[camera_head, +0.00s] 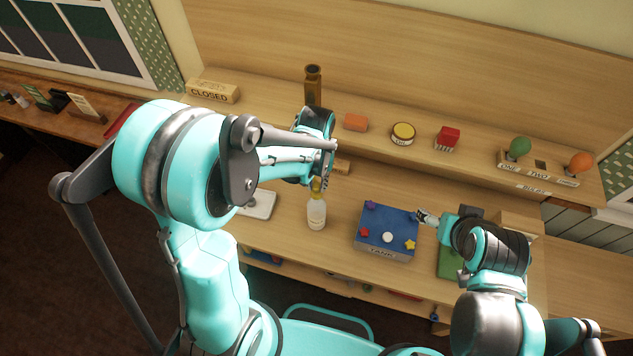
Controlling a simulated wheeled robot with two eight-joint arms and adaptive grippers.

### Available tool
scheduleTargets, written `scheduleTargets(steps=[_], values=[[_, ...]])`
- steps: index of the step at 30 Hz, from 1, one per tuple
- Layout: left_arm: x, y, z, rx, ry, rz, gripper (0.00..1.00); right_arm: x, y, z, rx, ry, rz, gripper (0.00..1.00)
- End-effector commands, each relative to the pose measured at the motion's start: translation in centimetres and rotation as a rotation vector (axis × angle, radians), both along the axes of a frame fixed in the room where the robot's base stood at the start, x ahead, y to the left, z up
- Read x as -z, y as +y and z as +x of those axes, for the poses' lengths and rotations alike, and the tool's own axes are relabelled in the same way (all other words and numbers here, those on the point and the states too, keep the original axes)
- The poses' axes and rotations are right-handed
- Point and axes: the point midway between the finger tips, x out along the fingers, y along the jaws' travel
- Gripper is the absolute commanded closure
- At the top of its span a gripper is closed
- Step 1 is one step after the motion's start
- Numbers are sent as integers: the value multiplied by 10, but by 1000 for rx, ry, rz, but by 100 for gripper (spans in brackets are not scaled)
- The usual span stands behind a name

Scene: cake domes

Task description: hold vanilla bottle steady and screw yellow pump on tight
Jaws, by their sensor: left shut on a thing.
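The vanilla bottle (316,213), pale with a white label, stands upright on the lower wooden surface at the middle. The yellow pump (317,186) shows at its neck, partly hidden by my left gripper. I cannot tell how firmly it is seated. My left gripper (322,177) comes down from above and is shut on the yellow pump. My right gripper (426,216) is away from the bottle, just right of the blue box, and too small to tell whether it is open.
A blue box marked TANK (386,246) with several coloured knobs stands right of the bottle. A pale tray (259,205) lies to the left, a green board (449,262) to the right. The back shelf holds a brown bottle (313,86), a yellow-topped tin (403,134) and a red brush (448,137).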

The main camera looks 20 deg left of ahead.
Motion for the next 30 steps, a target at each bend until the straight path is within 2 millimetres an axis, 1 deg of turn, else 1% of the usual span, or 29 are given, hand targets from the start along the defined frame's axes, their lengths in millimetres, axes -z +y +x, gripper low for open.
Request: scheduleTargets(steps=[4, 14, 30], values=[[1, 0, 0, 0, 0, 0, 100, 4, 0, 0, 0, 0, 0, 26], [1, 0, 0, 0, 0, 0, 100, 4, 0, 0, 0, 0, 0, 26], [12, 0, 0, 0, 0, 0, 100, 15, 0, 0, 0, 0, 0, 26]])
